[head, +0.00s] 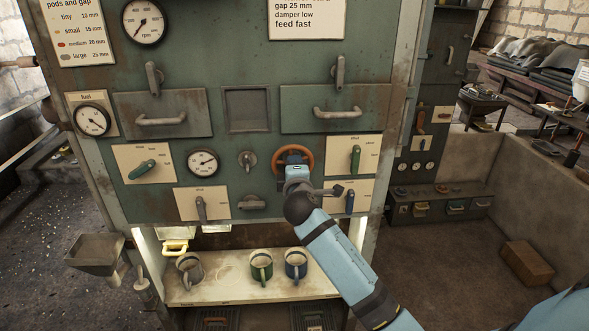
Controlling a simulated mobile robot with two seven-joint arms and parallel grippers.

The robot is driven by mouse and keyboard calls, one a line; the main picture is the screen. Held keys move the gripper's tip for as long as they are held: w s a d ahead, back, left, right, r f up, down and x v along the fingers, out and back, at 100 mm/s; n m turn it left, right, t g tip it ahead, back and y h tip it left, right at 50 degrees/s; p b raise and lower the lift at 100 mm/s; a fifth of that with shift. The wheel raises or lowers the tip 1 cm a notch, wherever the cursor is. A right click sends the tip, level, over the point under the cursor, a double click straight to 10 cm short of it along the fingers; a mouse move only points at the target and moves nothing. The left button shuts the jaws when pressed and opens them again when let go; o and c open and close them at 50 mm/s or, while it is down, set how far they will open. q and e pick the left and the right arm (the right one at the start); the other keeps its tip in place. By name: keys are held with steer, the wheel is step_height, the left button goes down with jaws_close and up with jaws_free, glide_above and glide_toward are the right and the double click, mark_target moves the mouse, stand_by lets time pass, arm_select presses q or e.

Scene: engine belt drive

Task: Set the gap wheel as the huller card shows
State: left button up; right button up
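An orange-brown hand wheel (294,150) sits on the green machine front, right of centre. My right gripper (296,172) is at the lower part of the wheel, its arm coming in from the lower right. The arm hides its fingers, so I cannot tell if they grip the rim. A card at the top (306,14) reads "gap 25 mm, damper low, feed fast"; its top is cut off. The pods and gap card (77,32) at upper left lists tiny 10, small 15, medium 20 and large 25 mm. My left gripper is not in view.
A green lever (148,166) and a round dial (203,162) are left of the wheel; another green lever (355,158) is right of it. Drawers with handles are above. Mugs (261,266) stand on the shelf (228,288) below.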

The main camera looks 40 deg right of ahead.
steer(key=o, duration=0.7)
steer(key=shift+c, duration=0.2)
steer(key=b+v, duration=0.2)
steer(key=v, duration=1.1)
steer(key=shift+s+a, duration=0.15)
steer(key=shift+s, duration=0.2)
